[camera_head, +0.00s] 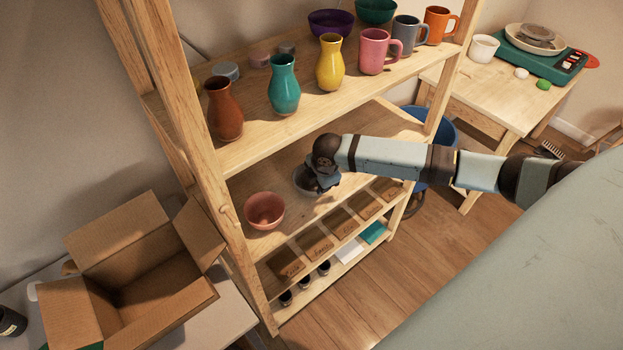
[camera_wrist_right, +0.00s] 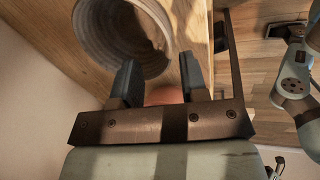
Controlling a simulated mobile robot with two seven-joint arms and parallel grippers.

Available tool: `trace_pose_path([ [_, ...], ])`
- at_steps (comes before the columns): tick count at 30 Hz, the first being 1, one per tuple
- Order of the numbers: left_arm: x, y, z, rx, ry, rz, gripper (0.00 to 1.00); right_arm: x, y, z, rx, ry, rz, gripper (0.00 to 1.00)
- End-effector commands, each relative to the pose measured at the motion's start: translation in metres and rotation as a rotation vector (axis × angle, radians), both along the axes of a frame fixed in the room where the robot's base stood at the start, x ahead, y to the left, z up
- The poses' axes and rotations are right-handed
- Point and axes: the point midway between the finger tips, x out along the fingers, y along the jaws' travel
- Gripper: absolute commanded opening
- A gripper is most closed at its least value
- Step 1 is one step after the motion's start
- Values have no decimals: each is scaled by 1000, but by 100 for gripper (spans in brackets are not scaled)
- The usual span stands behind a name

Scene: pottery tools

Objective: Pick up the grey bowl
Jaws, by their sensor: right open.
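The grey bowl (camera_head: 299,181) stands on the middle shelf in the head view, partly hidden behind my right gripper (camera_head: 322,178). In the right wrist view the grey bowl (camera_wrist_right: 97,38) fills the top left, with its ridged inside showing. My right gripper (camera_wrist_right: 158,72) is open there with nothing held. Its left fingertip overlaps the bowl's inside in the picture, and its right fingertip lies just outside the rim. I cannot tell whether either finger touches the bowl. My left gripper is not in view.
A pink bowl (camera_head: 265,210) stands left of the grey bowl. The upper shelf (camera_head: 250,140) above carries vases and mugs. Wooden posts (camera_head: 222,195) bound the shelf. An open cardboard box (camera_head: 150,262) stands at the lower left.

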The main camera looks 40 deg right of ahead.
Motion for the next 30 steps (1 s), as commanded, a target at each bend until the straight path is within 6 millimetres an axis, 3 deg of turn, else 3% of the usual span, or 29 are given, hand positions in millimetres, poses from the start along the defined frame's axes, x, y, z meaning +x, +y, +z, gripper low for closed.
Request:
trace_pose_path([
  [10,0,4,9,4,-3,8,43,3,-7,-46,0,1,-1,40],
  [19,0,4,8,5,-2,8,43,4,-7,-52,0,-1,0,40],
  [24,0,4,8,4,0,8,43,4,-7,-51,0,-1,-1,1],
  [30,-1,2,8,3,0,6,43,5,-7,-51,0,-1,-1,0],
])
